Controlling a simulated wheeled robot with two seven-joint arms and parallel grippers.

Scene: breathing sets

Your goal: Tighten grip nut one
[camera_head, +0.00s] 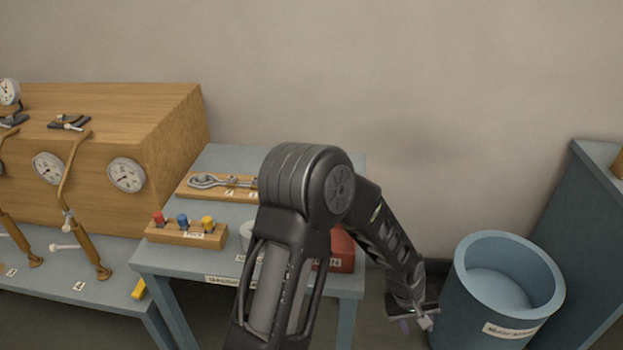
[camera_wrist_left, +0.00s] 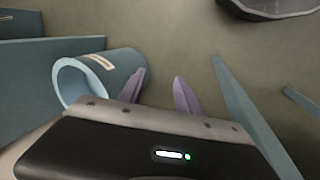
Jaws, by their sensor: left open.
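Two brass pipes with pale side handles and nut-like fittings stand on the left bench; the nearer pipe (camera_head: 74,180) shows whole and the other (camera_head: 10,220) is cut by the left edge. I cannot tell which fitting is grip nut one. A wrench (camera_head: 222,181) lies on a wooden board on the middle table. My left gripper (camera_head: 418,322) is low, right of that table and left of the blue bin, far from the pipes. In the left wrist view its two purple fingers (camera_wrist_left: 160,90) are apart with nothing between them. My right gripper is not in view.
A wooden block (camera_head: 190,235) with red, blue and yellow knobs and a red box (camera_head: 342,250), partly behind my arm, are on the middle table (camera_head: 230,158). The blue bin (camera_head: 510,270) is open and looks empty. A wooden cabinet (camera_head: 110,100) with gauges stands left.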

